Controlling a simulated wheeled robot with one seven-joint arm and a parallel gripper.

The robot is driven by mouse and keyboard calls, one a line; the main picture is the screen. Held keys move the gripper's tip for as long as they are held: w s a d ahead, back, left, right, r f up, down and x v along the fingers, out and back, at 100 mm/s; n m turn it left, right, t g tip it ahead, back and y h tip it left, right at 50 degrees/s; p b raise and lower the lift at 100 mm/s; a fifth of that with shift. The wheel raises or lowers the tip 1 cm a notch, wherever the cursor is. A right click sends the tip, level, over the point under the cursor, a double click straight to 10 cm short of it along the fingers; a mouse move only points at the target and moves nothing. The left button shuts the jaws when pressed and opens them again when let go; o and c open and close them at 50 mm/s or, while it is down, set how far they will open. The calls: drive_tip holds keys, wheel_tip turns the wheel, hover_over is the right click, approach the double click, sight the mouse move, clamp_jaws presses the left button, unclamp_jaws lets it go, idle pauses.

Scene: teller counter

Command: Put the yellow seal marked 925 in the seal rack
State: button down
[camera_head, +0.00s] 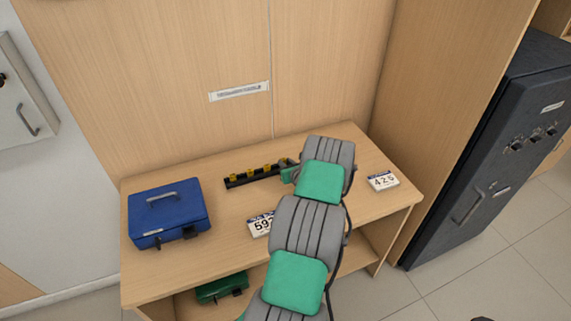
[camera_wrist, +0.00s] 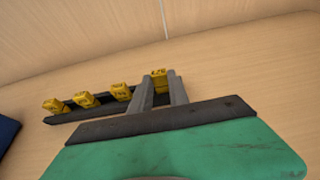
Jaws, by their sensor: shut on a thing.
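My gripper (camera_wrist: 160,78) is shut on a yellow seal (camera_wrist: 159,73) at the right end of the black seal rack (camera_wrist: 72,116). The seal shows between and just beyond the two grey fingers; its marking is too small to read surely. Its lower part is hidden, so I cannot tell whether it is seated or just above the rack. Several other yellow seals, such as this one (camera_wrist: 121,91), stand in a row along the rack to the left. In the head view the rack (camera_head: 258,179) lies at the back of the counter, with my gripper (camera_head: 288,168) over its right end.
A blue cash box (camera_head: 167,212) stands on the counter's left. A number plate marked 425 (camera_head: 383,181) lies at the right; another plate (camera_head: 260,224) is partly behind my arm. A green box (camera_head: 222,288) sits on the shelf below. A dark safe (camera_head: 490,150) stands right.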

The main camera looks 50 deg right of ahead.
drive_tip(key=shift+f+b, duration=0.35)
drive_tip(key=shift+f, duration=0.05)
drive_tip(key=c, duration=1.2)
unclamp_jaws()
drive_tip(key=shift+o, duration=0.2)
drive_tip(key=b+v, duration=0.1)
drive_tip(key=v, duration=0.6)
drive_tip(key=shift+s+a+r, duration=0.15)
drive_tip(key=shift+s+a, duration=0.05)
drive_tip(key=shift+s, duration=0.15)
